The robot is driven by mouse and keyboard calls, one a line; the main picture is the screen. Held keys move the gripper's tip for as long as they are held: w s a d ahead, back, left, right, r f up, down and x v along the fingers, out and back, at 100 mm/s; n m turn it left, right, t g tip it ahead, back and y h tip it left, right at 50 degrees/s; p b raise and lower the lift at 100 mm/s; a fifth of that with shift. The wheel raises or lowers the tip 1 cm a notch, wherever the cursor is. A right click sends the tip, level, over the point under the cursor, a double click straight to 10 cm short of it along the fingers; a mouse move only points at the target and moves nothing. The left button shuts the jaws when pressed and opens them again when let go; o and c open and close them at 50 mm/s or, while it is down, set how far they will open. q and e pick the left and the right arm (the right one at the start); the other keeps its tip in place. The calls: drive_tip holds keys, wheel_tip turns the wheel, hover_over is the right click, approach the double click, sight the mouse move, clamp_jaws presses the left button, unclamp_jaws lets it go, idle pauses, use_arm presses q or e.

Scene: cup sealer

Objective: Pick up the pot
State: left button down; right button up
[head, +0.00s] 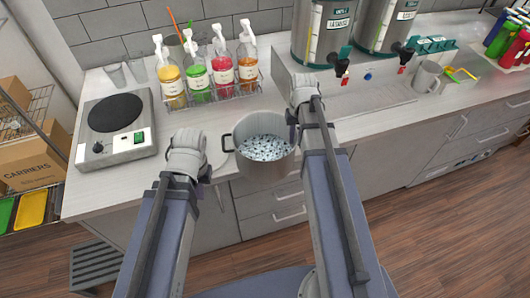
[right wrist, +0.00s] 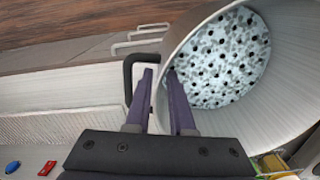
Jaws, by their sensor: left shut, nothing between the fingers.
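The grey metal pot (head: 263,168) stands upright at the counter's front edge, filled with white and dark speckled contents. Its black left handle (head: 226,143) points toward my left gripper (head: 207,172), which is shut and empty, a little apart from it. My right gripper (head: 293,128) is at the pot's right side, its fingers largely hidden by the arm. In the right wrist view, the pot (right wrist: 275,100) fills the right side. My right gripper (right wrist: 162,72) is open there, its fingers beside the rim and overlapping the black right handle (right wrist: 128,75). Contact is unclear.
A hot plate (head: 115,128) sits at the left of the counter. A rack of syrup bottles (head: 210,95) stands behind the pot. Two large dispensers (head: 325,30) stand behind my right arm. Drawers (head: 275,205) lie below the counter. Bare counter shows between hot plate and pot.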

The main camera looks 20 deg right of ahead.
drive_tip(key=f+b, duration=0.3)
drive_tip(key=w+f+b, duration=0.1)
drive_tip(key=f, duration=0.1)
drive_tip(key=shift+b, duration=0.3)
drive_tip(key=shift+r, duration=0.1)
clamp_jaws()
idle(1.0)
